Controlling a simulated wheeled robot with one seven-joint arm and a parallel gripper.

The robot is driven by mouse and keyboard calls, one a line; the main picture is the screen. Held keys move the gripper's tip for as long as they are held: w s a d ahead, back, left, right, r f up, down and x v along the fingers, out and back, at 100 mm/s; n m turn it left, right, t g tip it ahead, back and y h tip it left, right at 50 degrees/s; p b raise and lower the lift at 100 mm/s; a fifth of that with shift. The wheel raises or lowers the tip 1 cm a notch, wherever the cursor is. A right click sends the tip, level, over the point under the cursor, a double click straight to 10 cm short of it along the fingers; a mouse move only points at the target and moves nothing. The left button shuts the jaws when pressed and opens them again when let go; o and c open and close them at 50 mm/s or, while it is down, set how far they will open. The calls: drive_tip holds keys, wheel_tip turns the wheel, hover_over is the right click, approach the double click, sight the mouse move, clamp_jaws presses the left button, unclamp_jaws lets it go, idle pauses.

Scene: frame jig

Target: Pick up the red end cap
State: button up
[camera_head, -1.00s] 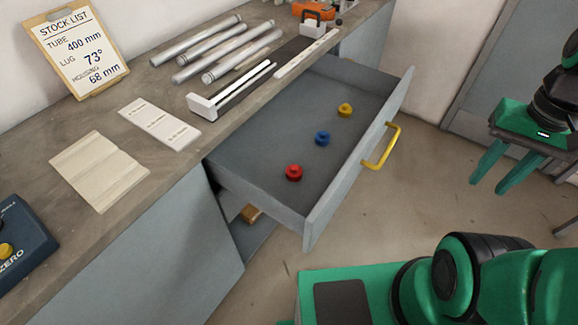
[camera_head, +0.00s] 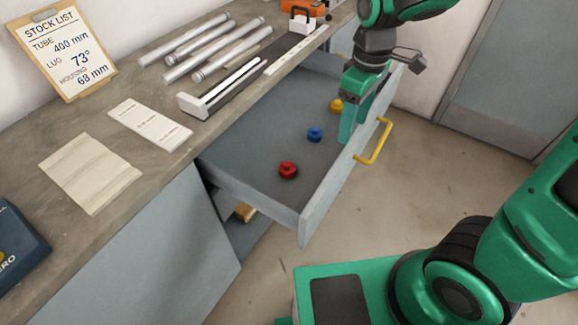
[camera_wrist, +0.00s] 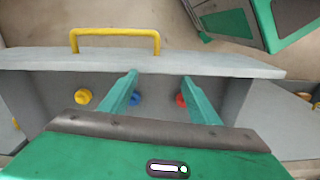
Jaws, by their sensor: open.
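The red end cap (camera_head: 287,170) sits on the floor of the open drawer (camera_head: 240,178), the nearest to me of three caps in a row. The blue cap (camera_head: 315,134) and yellow cap (camera_head: 336,105) lie farther back. My gripper (camera_head: 347,125) is open and empty above the drawer's front side, to the right of the blue cap and apart from the caps. In the wrist view my fingers (camera_wrist: 160,97) are spread; the red cap (camera_wrist: 181,100) shows beside the right finger, partly hidden by it. The blue cap (camera_wrist: 135,98) shows beside the left finger, and the yellow cap (camera_wrist: 84,97) is left of it.
The drawer front with its yellow handle (camera_head: 373,141) stands between the caps and the open floor. The workbench (camera_head: 150,85) holds several metal tubes (camera_head: 213,46), a white-edged rail jig (camera_head: 225,88), cards and a stock list clipboard (camera_head: 62,50).

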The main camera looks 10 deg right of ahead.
drive_tip(key=w+a+f+n, duration=0.15)
drive_tip(key=a+n, duration=0.25)
drive_tip(key=a, duration=0.4)
drive_tip(key=a+f+n, duration=0.3)
drive_tip(key=a, duration=0.5)
hover_over(287, 164)
wheel_tip(287, 164, down, 5)
drive_tip(key=shift+a+r, duration=0.15)
drive_tip(key=shift+d+f, duration=0.2)
drive_tip(key=shift+f, duration=2.85)
drive_tip(key=shift+c, duration=0.3)
drive_tip(key=c, duration=1)
